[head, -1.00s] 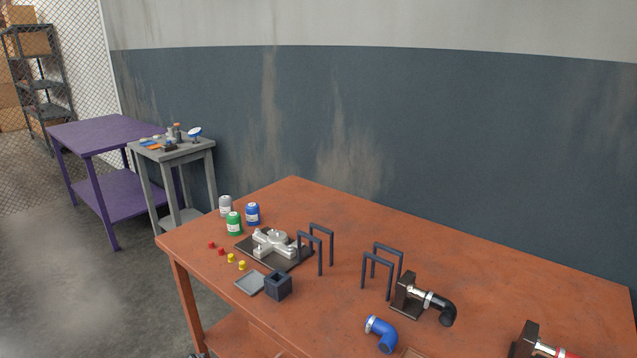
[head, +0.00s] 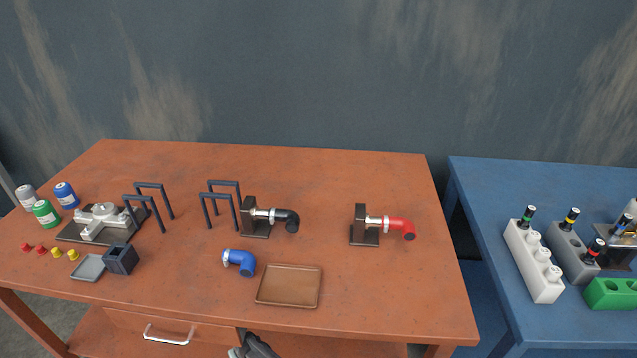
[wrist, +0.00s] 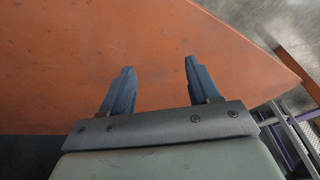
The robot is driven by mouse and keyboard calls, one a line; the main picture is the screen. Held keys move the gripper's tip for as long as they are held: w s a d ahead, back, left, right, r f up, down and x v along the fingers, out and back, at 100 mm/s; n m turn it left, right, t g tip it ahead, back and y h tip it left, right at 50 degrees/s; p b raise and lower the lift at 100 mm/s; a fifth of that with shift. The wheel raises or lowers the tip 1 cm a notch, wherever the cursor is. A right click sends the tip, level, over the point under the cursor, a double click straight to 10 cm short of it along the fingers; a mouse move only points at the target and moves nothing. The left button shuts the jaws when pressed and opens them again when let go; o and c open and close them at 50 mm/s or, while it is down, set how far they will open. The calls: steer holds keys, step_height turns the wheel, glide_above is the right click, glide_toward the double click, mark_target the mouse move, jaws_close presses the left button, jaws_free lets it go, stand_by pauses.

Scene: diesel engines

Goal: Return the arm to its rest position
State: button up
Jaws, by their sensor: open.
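My gripper (wrist: 157,82) shows in the wrist view with its two dark fingers spread apart and nothing between them. Beyond the fingers is a bare stretch of the orange table (wrist: 90,50). In the head view, a dark piece of my arm (head: 254,346) shows at the bottom edge, in front of the table drawer; the fingers cannot be made out there.
The orange table (head: 330,200) holds a black elbow (head: 287,219) and a red elbow (head: 398,225) on stands, a loose blue elbow (head: 240,261), a brown tray (head: 289,286), dark frames and several cans. A blue table (head: 480,200) with racks stands right.

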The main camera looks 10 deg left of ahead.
steer(key=s+d+m+g+h, duration=0.2)
steer(key=s+d, duration=0.2)
steer(key=d, duration=1.3)
steer(key=s+d+m+g+h, duration=0.2)
steer(key=s+d, duration=0.1)
steer(key=d, duration=1.3)
steer(key=s+d+r+m+g, duration=0.1)
steer(key=s+d+r, duration=0.3)
steer(key=s+d, duration=0.4)
steer(key=s+d+r+m+g, duration=0.2)
steer(key=s+d+r+g, duration=0.2)
steer(key=s+d, duration=0.5)
steer(key=shift+s+d+r+m, duration=0.15)
steer(key=shift+s+d+m, duration=0.15)
steer(key=shift+s, duration=0.65)
steer(key=shift+c, duration=0.2)
